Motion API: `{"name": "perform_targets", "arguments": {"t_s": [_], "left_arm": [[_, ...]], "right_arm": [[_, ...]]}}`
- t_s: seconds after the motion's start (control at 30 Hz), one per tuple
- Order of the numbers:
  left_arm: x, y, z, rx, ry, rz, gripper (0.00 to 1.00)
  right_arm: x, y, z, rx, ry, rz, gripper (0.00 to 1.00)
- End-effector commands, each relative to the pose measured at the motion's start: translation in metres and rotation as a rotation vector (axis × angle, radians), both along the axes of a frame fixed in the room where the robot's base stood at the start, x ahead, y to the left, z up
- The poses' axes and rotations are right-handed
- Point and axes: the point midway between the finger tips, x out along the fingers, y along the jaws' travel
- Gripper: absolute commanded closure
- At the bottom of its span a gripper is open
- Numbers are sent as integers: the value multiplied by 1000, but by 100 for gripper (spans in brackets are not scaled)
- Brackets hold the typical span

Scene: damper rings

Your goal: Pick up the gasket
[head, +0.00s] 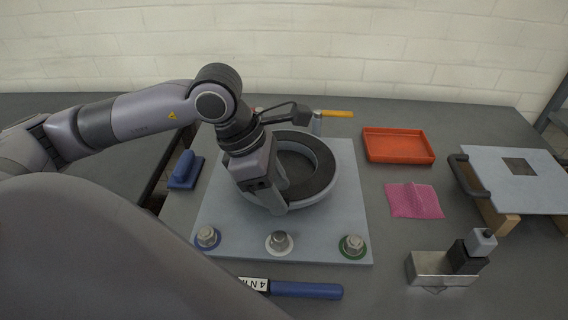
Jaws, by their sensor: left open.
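A dark flat ring (322,183), which looks like the gasket, lies on a round grey flange with a raised rim on the light grey base plate (345,221). My left gripper (277,207) is open and reaches down over the ring's left front side. One fingertip shows at the flange's front rim. The gripper body hides part of the ring, and I cannot tell whether the fingers touch it. My right gripper is not in view.
Bolts with blue (207,237), white (279,242) and green (353,246) washers line the plate's front edge. An orange tray (398,145), a pink cloth (414,201) and a metal box (432,267) lie to the right. A blue-handled tool (306,290) lies in front.

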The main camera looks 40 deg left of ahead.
Motion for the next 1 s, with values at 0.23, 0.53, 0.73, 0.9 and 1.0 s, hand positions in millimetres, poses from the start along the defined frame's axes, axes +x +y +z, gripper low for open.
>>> {"name": "perform_targets", "arguments": {"t_s": [0.23, 0.53, 0.73, 0.9, 1.0], "left_arm": [[1, -1, -2, 0, 0, 0, 56], [1, 0, -1, 0, -1, 0, 100], [1, 0, 0, 0, -2, 1, 100], [1, -1, 11, -2, -3, 1, 100], [1, -1, 26, -2, -6, 1, 100]], "right_arm": [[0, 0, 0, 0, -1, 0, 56], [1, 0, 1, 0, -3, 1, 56], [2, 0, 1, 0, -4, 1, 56], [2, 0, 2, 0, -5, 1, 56], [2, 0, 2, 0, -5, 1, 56]]}}
